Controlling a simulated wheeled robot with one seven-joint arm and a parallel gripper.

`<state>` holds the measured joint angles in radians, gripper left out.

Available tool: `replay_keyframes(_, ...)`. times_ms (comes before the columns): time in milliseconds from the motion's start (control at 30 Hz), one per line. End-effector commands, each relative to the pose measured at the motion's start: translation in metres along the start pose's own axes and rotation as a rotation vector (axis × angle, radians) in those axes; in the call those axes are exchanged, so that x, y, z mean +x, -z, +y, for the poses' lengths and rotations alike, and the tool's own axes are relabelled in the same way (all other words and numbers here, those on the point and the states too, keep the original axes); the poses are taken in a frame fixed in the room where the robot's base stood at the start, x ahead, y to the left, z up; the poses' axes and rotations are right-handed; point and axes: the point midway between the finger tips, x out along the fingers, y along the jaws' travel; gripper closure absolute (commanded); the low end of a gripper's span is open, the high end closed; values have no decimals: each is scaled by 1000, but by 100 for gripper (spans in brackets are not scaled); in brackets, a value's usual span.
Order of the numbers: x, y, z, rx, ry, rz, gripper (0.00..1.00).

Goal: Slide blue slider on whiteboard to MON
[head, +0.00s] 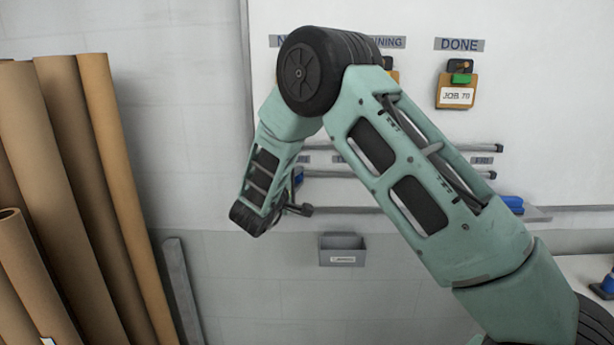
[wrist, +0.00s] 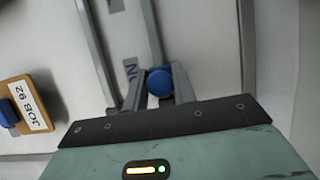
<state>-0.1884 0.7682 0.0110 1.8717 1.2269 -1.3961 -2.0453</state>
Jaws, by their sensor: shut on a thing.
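The whiteboard (head: 555,115) fills the upper right of the head view. The blue slider (wrist: 160,83) shows in the wrist view as a round blue knob between the two fingers, beside a grey rail. A little blue also shows at the slider (head: 299,174) in the head view, left of the rails, mostly behind my wrist. My gripper (wrist: 158,86) is shut on the slider. In the wrist view, a blue-grey day label (wrist: 130,72) lies next to the knob, partly hidden, with only an end letter or two visible, so I cannot read the whole day.
Two grey rails (head: 430,149) run across the board with small day labels (head: 481,160) between them. A clipboard (head: 457,92) marked JOB 70 hangs under DONE. A grey bin (head: 342,250) is below the board. Brown rolls (head: 105,190) stand at left.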

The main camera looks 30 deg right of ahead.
Motion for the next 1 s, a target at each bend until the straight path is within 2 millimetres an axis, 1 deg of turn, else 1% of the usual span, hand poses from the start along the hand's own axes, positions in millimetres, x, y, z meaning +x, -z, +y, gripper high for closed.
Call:
replay_keyframes(33, -2, 3, 1, 1, 0, 5, 100)
replay_keyframes(267, -2, 4, 0, 3, 0, 8, 100)
replay_keyframes(300, -2, 4, 0, 3, 0, 9, 62)
replay_keyframes(333, -3, 4, 0, 3, 0, 9, 58)
replay_keyframes(600, -2, 3, 0, 2, 0, 6, 58)
replay_keyframes(733, -10, 4, -1, 2, 1, 7, 58)
replay_keyframes(867, -31, 4, -2, 3, 0, 9, 58)
replay_keyframes(1000, -63, 4, -3, 3, 0, 11, 58)
